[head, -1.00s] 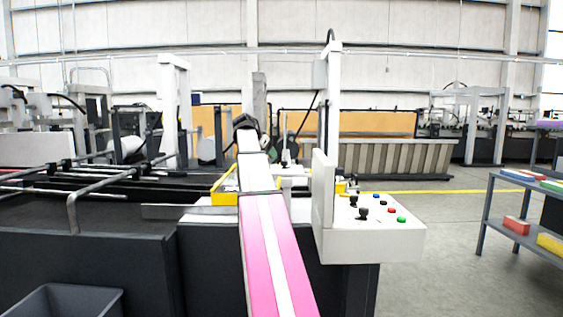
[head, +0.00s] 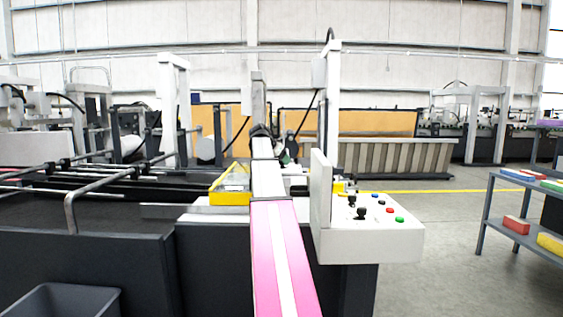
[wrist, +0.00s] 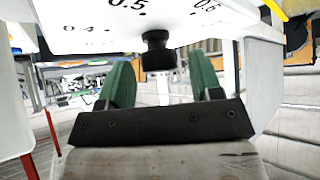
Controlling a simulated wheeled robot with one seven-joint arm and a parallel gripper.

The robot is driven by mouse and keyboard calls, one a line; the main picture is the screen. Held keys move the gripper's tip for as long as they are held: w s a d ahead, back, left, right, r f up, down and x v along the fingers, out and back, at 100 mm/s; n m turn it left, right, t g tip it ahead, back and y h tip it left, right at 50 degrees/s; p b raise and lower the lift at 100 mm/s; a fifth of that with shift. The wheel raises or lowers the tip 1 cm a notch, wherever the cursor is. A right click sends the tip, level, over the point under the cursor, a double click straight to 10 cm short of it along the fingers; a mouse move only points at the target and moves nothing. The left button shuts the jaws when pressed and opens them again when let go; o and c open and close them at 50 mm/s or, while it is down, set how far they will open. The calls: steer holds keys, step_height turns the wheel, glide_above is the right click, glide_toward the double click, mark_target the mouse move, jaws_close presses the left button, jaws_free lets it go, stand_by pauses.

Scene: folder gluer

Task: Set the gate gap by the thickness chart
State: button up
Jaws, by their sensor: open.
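In the wrist view, a white plate (wrist: 190,30) with a printed scale reading 0.4, 0.5 and 0.6 fills the top. A black knob (wrist: 158,50) stands out from it below the 0.5 mark. My gripper (wrist: 162,66) is open, with its two green fingers apart. The knob appears between and beyond the fingertips; I see no contact. In the head view my arm covers much of the machine's middle, and the knob and scale cannot be made out. No thickness chart is readable in either view.
A white control box (head: 345,240) with black levers and coloured buttons stands right of my arm. A yellow guard (head: 230,197) is to the left. A grey shelf (head: 520,210) with coloured blocks is at right, with open floor between. A grey bin (head: 65,300) is at lower left.

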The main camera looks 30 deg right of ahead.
steer(key=shift+d+f, duration=0.2)
steer(key=c, duration=0.9)
steer(key=shift+n, duration=0.3)
